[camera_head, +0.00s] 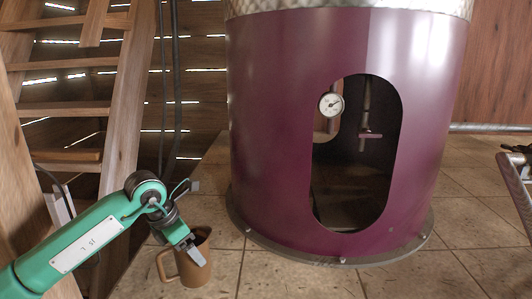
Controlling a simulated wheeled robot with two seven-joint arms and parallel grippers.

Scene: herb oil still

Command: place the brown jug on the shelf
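The brown jug (184,269) stands upright on the tiled floor at the lower left, in front of the purple still. Its handle points left. My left gripper (193,221) comes in from the left on the green arm, right over the jug. One grey fingertip overlaps the jug's rim and upper wall in the picture. Whether it touches the jug, or whether the fingers are closed on it, I cannot tell. My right gripper is not in view. I cannot make out a shelf.
The large purple still (270,130) fills the middle, with an oval opening, a gauge (330,104) and a tap (369,135) inside. Wooden steps (70,108) stand at the left. A metal frame (518,185) shows at the right edge. The tiled floor (455,215) right of the still is clear.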

